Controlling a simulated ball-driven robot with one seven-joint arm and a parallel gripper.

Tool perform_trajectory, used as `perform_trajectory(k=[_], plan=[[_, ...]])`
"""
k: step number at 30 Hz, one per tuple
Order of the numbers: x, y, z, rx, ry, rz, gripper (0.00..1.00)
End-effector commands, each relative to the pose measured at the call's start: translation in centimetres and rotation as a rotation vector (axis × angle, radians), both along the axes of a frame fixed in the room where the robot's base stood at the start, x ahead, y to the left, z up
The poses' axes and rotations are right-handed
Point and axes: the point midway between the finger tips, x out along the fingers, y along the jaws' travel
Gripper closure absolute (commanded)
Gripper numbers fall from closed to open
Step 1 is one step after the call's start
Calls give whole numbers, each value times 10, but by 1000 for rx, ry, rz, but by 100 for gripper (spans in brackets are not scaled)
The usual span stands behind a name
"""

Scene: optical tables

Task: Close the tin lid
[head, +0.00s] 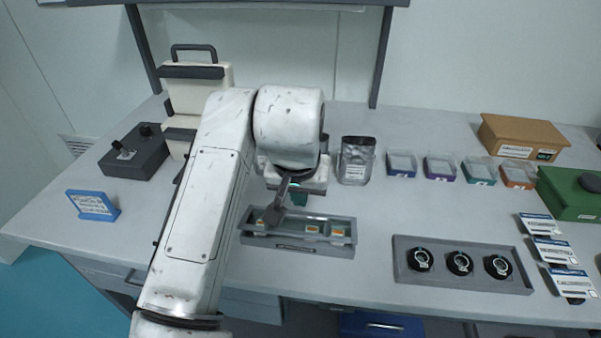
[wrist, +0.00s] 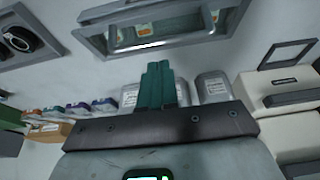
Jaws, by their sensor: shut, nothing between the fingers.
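No thing is plainly marked as the tin. The likeliest is a cream case (head: 180,150) with dark bands at the back left. Its cream upper panel (head: 205,92) stands upright like a raised lid, with a dark loop handle on top. The panel shows at the right of the wrist view (wrist: 283,80), and its handle stands above it there. My gripper (head: 300,197) is to the right of the case, apart from it, above the back of a grey compartment tray (head: 297,250). Its teal fingers (wrist: 158,84) are together and empty. My arm hides part of the case's right side.
A dark control box (head: 135,155) stands left of the case, and a blue sign (head: 92,206) in front. A silver pouch (head: 357,160) stands right of my gripper. Small bins, a cardboard box (head: 522,136), a green box (head: 570,200) and a ring tray (head: 462,283) fill the right side.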

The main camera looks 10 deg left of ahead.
Motion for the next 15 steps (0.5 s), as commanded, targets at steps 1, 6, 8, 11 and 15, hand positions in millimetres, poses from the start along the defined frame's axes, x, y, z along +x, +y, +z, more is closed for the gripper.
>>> perform_trajectory(k=[1, 6, 8, 11, 15], plan=[[-3, 0, -4, 0, 0, 0, 100], [-7, 0, -13, -1, 0, -1, 100], [-7, 0, -14, -1, 0, -1, 100], [-7, 0, -14, -1, -1, -1, 100], [-7, 0, -14, -1, -1, -1, 100]])
